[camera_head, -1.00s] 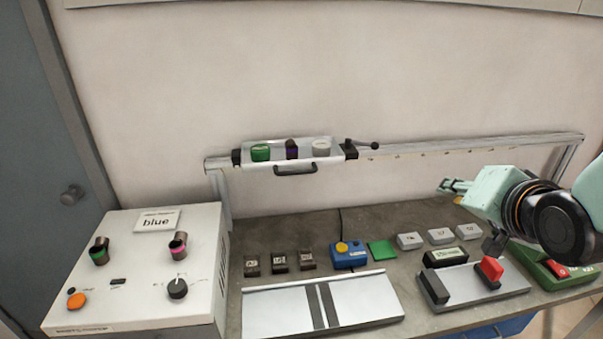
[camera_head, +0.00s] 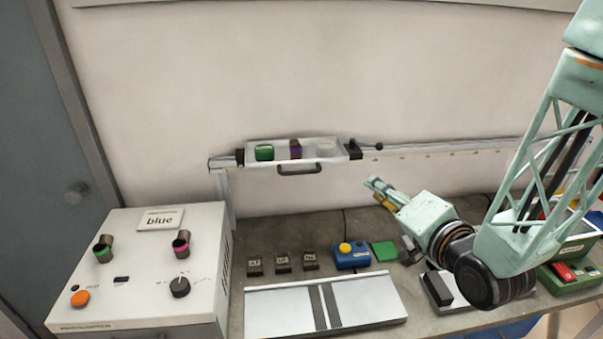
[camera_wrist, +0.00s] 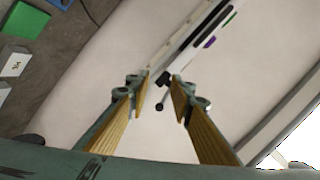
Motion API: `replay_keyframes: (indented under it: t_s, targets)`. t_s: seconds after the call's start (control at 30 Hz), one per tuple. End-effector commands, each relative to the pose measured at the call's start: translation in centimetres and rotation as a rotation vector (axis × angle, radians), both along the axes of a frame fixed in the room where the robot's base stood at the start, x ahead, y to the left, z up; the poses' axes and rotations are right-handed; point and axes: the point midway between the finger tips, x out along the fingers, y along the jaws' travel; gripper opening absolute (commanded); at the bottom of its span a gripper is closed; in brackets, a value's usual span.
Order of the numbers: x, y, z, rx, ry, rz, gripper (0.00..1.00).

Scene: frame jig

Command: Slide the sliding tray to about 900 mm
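The sliding tray (camera_head: 263,165) sits on the rail near its left end, with a dark handle (camera_head: 299,169) on its front. It carries a green item (camera_head: 264,153), a purple-and-dark item (camera_head: 295,149) and a pale item (camera_head: 325,150). A black lever (camera_head: 366,144) sticks out at its right end. My gripper (camera_head: 377,187) is below and right of the tray, apart from it, pointing up and left. In the wrist view, its fingers (camera_wrist: 161,88) are spread with nothing between them. The tray (camera_wrist: 205,35) and its handle show beyond the fingertips.
The rail (camera_head: 430,150) runs clear to the right of the tray, partly hidden by my arm. Below lie a control box (camera_head: 140,270), dark blocks (camera_head: 283,263), a blue box with a yellow button (camera_head: 350,256), a green square (camera_head: 384,251) and a grey plate (camera_head: 375,300).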

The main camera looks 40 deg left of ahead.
Motion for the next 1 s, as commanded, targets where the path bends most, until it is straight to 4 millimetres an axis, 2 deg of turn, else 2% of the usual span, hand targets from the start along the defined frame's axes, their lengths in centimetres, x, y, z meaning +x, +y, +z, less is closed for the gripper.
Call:
replay_keyframes:
  t_s: [0.2, 0.5, 0.73, 1.0]
  targets:
    - [-2.0, 3.0, -1.0, 0.122, 0.044, 0.055, 0.21]
    - [-5.1, 6.2, -1.9, 0.295, 0.121, 0.128, 0.21]
    - [-7.5, 7.9, -2.4, 0.431, 0.191, 0.18, 0.21]
    - [-9.6, 8.8, -2.6, 0.548, 0.256, 0.221, 0.21]
